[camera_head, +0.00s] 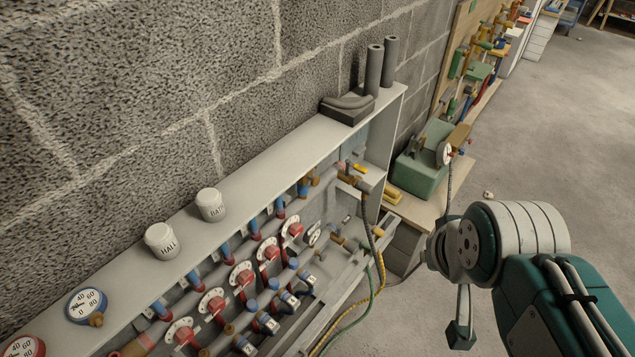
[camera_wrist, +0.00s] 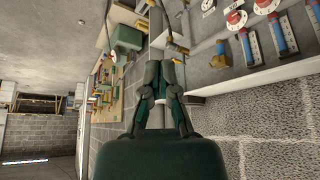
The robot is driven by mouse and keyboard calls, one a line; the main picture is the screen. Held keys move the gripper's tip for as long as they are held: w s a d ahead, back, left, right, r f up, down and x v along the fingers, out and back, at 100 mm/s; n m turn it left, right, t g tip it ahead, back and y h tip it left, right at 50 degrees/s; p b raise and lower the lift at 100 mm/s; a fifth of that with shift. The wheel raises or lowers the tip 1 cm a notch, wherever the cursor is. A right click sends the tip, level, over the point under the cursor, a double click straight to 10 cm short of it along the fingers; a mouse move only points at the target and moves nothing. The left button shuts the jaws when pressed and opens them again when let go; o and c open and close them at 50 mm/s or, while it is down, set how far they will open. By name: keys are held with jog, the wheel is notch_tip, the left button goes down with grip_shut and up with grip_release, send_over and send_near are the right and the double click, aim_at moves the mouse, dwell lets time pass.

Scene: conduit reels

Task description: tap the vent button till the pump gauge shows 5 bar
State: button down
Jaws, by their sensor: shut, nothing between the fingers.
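The pump looks to be the green box-shaped unit (camera_head: 421,172) on a wooden bench beyond the grey cabinet; it also shows upside down in the wrist view (camera_wrist: 128,38). A small round white gauge (camera_head: 444,154) faces out from its right side; its needle and numbers are too small to read. A tiny red spot sits beside the gauge, and I cannot tell whether it is the vent button. My gripper (camera_wrist: 164,68) is shut and empty in the wrist view, apart from the pump. In the head view my arm is right of the bench, over the floor.
An open grey cabinet (camera_head: 255,158) with several red valves and blue fittings runs along the block wall. White jars marked HALL (camera_head: 161,240) and BATH (camera_head: 211,205) and a blue-rimmed dial (camera_head: 86,306) stand on top. Open floor lies to the right.

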aim_at(317, 183)
jog(key=w+a+f+m+g+y, duration=0.65)
jog(key=a+f+m+y, duration=0.25)
jog(key=a+m+y, duration=0.15)
jog(key=w+d+f+m+t+y, duration=0.2)
jog(key=w+d+f+m+t, duration=0.1)
jog(key=w+m+t, duration=0.3)
jog(key=w+d+f+m+t+y, duration=0.1)
jog(key=w+d+f+m+t, duration=0.2)
jog(key=w+m+t, duration=0.3)
jog(key=w+f+m, duration=0.1)
jog(key=m, duration=0.2)
jog(key=shift+w+d+f+y, duration=0.2)
jog(key=shift+w+d+y, duration=0.05)
jog(key=shift+d+y, duration=0.1)
jog(key=shift+a, duration=0.1)
jog(key=x, duration=1.4)
